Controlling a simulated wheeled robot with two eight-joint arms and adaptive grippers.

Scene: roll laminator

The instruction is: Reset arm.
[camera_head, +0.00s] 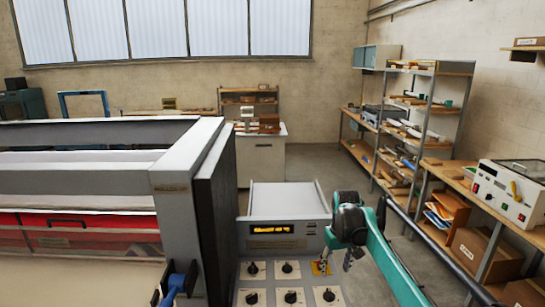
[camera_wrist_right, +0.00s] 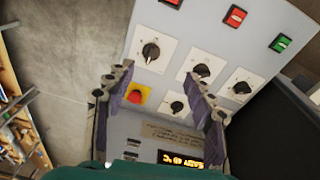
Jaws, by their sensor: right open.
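My right arm (camera_head: 392,265) comes in from the right, and its gripper (camera_head: 337,260) hangs over the right edge of the control panel (camera_head: 268,284). In the right wrist view, the two fingers of the right gripper (camera_wrist_right: 158,75) are spread apart with nothing held between them. A red button (camera_wrist_right: 135,96) on a yellow plate shows beside the left finger. The yellow plate (camera_head: 319,268) is partly hidden by the gripper in the head view. Several black knobs (camera_wrist_right: 151,51) and a lit orange display (camera_head: 270,227) are on the panel. My left gripper does not show.
The laminator (camera_head: 190,170) with a red section (camera_head: 85,222) fills the left side. A blue handle-like part (camera_head: 175,285) stands at its lower front. Shelves (camera_head: 425,110) and a bench with a white device (camera_head: 508,190) line the right wall. Floor (camera_head: 325,165) is clear behind the panel.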

